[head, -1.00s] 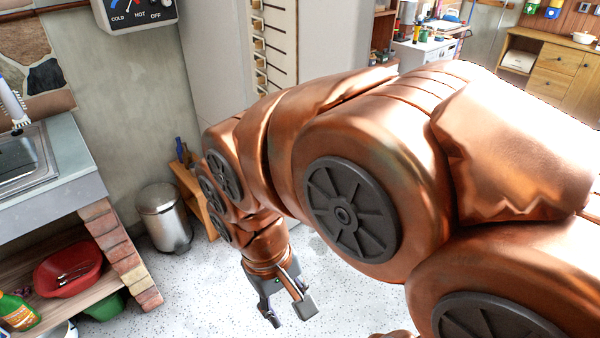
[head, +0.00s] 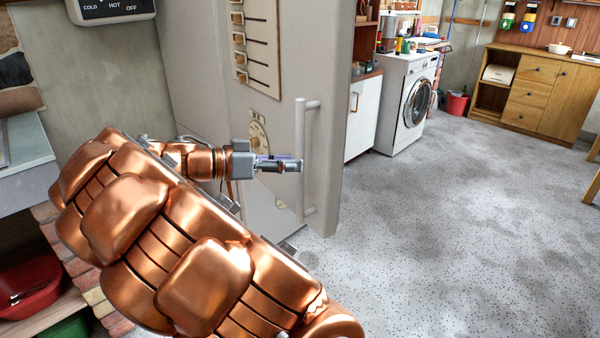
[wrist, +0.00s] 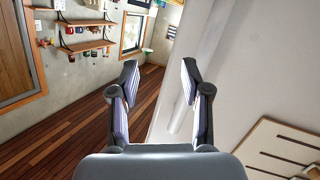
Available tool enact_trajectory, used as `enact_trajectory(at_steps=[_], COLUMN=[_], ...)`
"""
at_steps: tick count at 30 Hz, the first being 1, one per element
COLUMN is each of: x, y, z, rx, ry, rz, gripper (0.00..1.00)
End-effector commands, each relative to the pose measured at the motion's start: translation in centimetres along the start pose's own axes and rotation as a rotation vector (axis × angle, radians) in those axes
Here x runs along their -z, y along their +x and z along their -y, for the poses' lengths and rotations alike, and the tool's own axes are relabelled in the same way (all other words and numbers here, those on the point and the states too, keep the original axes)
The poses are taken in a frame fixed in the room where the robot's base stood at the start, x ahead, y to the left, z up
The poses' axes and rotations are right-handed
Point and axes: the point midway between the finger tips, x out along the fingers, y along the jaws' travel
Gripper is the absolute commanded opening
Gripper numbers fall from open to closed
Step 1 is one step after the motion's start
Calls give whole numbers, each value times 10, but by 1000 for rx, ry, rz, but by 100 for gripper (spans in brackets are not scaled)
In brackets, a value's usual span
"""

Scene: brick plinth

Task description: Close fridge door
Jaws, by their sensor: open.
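The fridge (head: 200,75) is a tall pale grey unit in the head view. Its door (head: 285,75) carries a vertical bar handle (head: 305,165) near the right edge. I cannot tell clearly how far the door stands open. My gripper (head: 293,164) is open and empty, level with the middle of the handle and just left of it or in front of it. Contact cannot be made out. In the wrist view my gripper (wrist: 160,80) has its fingers spread, with the pale door surface (wrist: 245,65) filling the right side.
A white washing machine (head: 408,100) and a wooden cabinet (head: 540,90) stand at the back right. The speckled floor (head: 450,220) to the right is clear. A counter with a red basin (head: 28,285) under it is at the left.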

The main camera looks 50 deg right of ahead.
Motion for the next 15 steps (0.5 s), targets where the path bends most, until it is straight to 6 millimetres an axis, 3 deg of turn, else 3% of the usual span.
enact_trajectory(at_steps=[1,6,11,15], x=[-9,-7,-5,-1], y=[-3,-16,-21,-9], z=[16,42,52,52], rx=[2,22,36,34], ry=[53,213,271,278], rz=[-45,-155,-194,-196], gripper=[48,48,48,48])
